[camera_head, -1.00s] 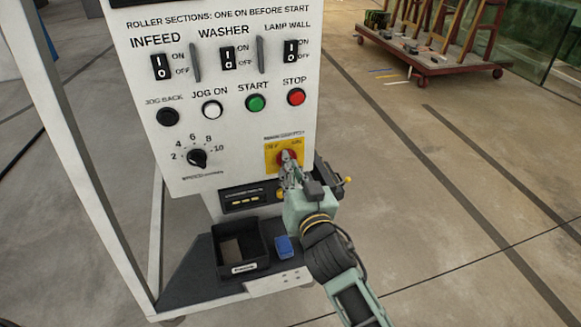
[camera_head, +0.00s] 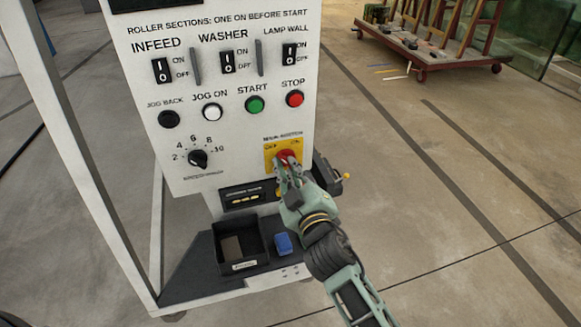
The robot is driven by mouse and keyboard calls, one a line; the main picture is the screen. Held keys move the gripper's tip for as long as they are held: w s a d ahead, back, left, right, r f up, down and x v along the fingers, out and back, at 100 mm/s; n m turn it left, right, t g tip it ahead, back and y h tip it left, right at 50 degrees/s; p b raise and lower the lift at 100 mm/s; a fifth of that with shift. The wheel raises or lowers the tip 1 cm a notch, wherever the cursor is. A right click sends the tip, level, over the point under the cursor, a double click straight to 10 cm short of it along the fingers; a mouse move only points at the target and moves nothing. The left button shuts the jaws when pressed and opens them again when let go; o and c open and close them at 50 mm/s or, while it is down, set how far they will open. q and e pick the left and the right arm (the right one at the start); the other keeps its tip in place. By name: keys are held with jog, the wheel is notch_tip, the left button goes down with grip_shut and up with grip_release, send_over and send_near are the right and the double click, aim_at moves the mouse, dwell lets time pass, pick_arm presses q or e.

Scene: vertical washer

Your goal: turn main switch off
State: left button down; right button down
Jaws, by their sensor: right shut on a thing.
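The main switch is a red rotary knob (camera_head: 286,155) on a yellow plate (camera_head: 270,158), low on the right of the white control panel (camera_head: 235,130). OFF and ON markings sit near the knob's top, partly hard to read. My right gripper (camera_head: 287,167) is at the knob, its fingers shut on it from below and in front. The fingers hide the lower part of the knob, so its exact angle is hard to tell. My left gripper is out of view.
Above are the START (camera_head: 255,105) and STOP (camera_head: 295,99) buttons and rocker switches. A shelf below holds a black bin (camera_head: 240,268) and a blue block (camera_head: 283,243). Floor to the right is clear; a red cart (camera_head: 430,55) stands far back.

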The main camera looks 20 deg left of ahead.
jog(key=shift+n, duration=0.7)
jog(key=c, duration=1.8)
grip_release()
jog(key=shift+c, duration=0.2)
jog(key=v, duration=1.2)
